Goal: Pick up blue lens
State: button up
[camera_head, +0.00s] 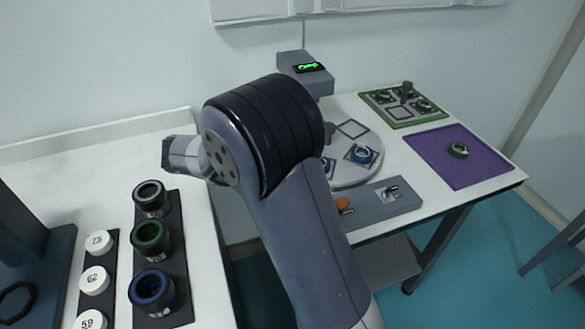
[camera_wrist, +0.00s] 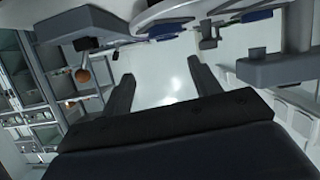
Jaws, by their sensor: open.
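A black cylindrical lens with a blue ring (camera_head: 152,288) stands upright at the front of a dark holder strip on the left table. A green-ringed lens (camera_head: 150,236) and a grey-ringed lens (camera_head: 149,196) stand behind it. Smaller blue-ringed parts (camera_head: 362,155) sit on the round plate of the right table. In the wrist view, my gripper (camera_wrist: 160,72) is open, with nothing between its fingers. It is well away from the lens holder. In the head view, my arm hides part of the right table, and I cannot make out the fingers.
White numbered caps (camera_head: 95,280) stand left of the lenses. The right table bears a grey box with an orange knob (camera_head: 342,204), a device with a green display (camera_head: 308,67), a green tray (camera_head: 398,121) and a purple mat (camera_head: 440,168). A gap separates the tables.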

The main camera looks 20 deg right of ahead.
jog(key=d, duration=0.1)
jog(key=d+f, duration=0.1)
jog(key=w+d, duration=0.1)
jog(key=shift+w+d+f+m+h, duration=0.1)
jog(key=shift+f+m+h, duration=0.2)
jog(key=shift+f, duration=0.1)
jog(key=shift+f+p+x, duration=0.2)
jog(key=shift+p+x, duration=0.05)
jog(key=shift+x, duration=0.8)
jog(key=shift+f+p+x, duration=0.2)
jog(key=shift+p+x, duration=0.05)
jog(key=shift+x, duration=0.8)
jog(key=shift+f+p+x, duration=0.25)
jog(key=shift+x, duration=0.8)
jog(key=shift+a, duration=0.2)
jog(key=c, duration=0.6)
